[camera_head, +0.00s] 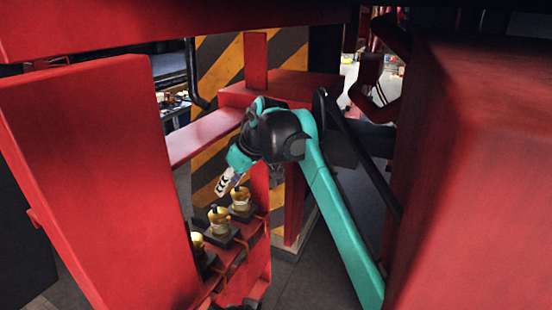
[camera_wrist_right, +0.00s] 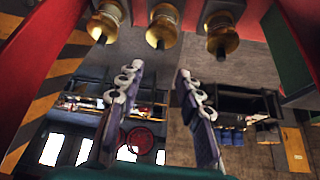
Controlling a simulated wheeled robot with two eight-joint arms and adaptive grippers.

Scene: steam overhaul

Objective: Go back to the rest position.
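My right arm, teal and black, reaches between red frame parts in the head view. Its gripper (camera_head: 228,182) is above and beside a row of brass fittings, with the nearest fitting (camera_head: 240,197) just below and right of the fingertips. In the right wrist view the two fingers of my right gripper (camera_wrist_right: 155,85) stand well apart with nothing between them. Brass fittings show along the top of that view, one of them the middle fitting (camera_wrist_right: 163,28), apart from the fingers. My left gripper is in neither view.
A large red panel (camera_head: 105,180) stands at left and a red block (camera_head: 475,170) at right, close to my right arm. A red beam (camera_head: 180,30) crosses above. A yellow-and-black striped panel (camera_head: 288,48) stands behind. Grey floor (camera_head: 325,265) shows below.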

